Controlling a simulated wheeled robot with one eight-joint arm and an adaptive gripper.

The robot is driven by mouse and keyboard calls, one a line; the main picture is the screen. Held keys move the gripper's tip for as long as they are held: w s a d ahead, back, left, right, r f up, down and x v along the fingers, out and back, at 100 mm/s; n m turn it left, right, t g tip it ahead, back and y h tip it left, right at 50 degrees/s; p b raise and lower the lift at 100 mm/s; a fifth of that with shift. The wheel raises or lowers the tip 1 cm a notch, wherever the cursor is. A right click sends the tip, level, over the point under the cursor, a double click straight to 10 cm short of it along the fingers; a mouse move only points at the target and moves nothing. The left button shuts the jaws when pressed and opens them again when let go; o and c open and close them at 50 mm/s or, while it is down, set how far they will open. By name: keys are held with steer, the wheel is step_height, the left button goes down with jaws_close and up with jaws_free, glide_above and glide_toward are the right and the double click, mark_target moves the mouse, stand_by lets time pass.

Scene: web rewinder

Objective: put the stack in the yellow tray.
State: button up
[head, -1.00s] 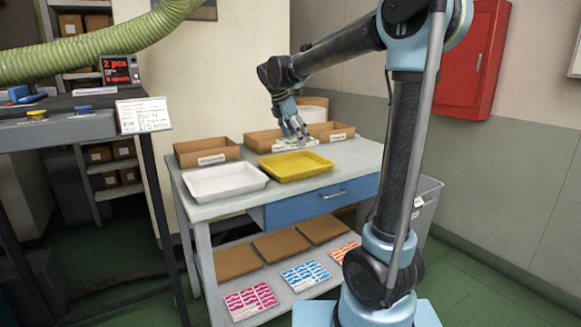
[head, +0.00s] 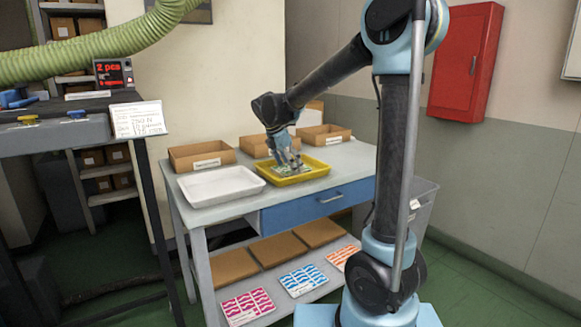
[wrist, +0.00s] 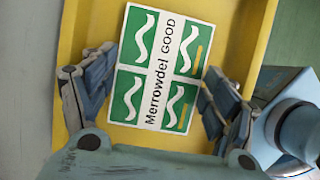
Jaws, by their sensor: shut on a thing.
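The stack is a green and white printed pile marked "Merrowdel GOOD" (wrist: 155,68), and it shows small in the head view (head: 283,170). My gripper (head: 286,164) is shut on the stack, with a finger on each side of it in the wrist view (wrist: 160,85). The yellow tray (head: 313,173) is on the table, and its floor and rim (wrist: 240,40) lie around the stack in the wrist view. The stack is within the tray's outline. I cannot tell whether it touches the tray floor.
A white tray (head: 215,190) is left of the yellow one. Cardboard boxes (head: 195,158) line the table's back. The lower shelf holds brown flat pieces (head: 277,247) and pink (head: 248,304), blue (head: 303,279) and orange (head: 340,257) printed sheets. A grey bin (head: 420,205) stands right.

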steer(key=o, duration=1.2)
steer(key=shift+r, duration=0.1)
steer(key=v, duration=1.2)
steer(key=s+d+f+m+y, duration=0.1)
steer(key=s+d+f+m, duration=0.4)
steer(key=d, duration=0.4)
steer(key=s+d+f+m+y, duration=0.1)
steer(key=s+d+f+m, duration=0.1)
steer(key=s+d+m, duration=0.6)
steer(key=s+d+f+m, duration=0.4)
steer(key=s+f+m, duration=0.1)
steer(key=s+f, duration=0.3)
steer(key=s+d+f+m+y, duration=0.1)
steer(key=s+d+f+m, duration=0.4)
steer(key=f, duration=0.4)
steer(key=s+m, duration=0.1)
steer(key=s, duration=0.1)
steer(key=shift+s+m+y, duration=0.3)
steer(key=shift+s, duration=0.05)
steer(key=shift+d, duration=0.15)
